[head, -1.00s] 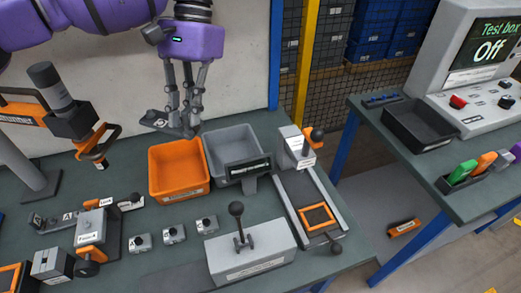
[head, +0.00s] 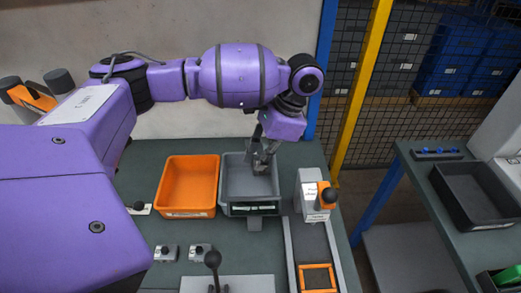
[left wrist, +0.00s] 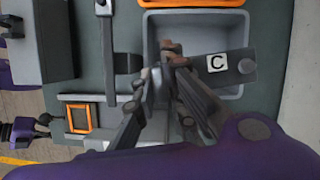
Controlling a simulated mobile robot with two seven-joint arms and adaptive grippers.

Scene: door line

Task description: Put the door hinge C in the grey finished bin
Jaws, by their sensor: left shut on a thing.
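The door hinge C (left wrist: 228,72) is a dark grey plate with a white C label in the left wrist view. My left gripper (head: 262,163) is shut on one end of it, over the grey bin (head: 232,180). The fingers (left wrist: 168,62) show in the left wrist view with the hinge sticking out to their right, and the bin (left wrist: 193,20) behind it. In the head view the hinge is hard to tell from the fingers. My right gripper (left wrist: 28,131) seems to show small at the left edge of the left wrist view; its jaw state is unclear.
An orange bin (head: 188,184) stands directly left of the grey bin. A small dark display (head: 254,209) is at the grey bin's front. My left arm hides much of the bench's left side.

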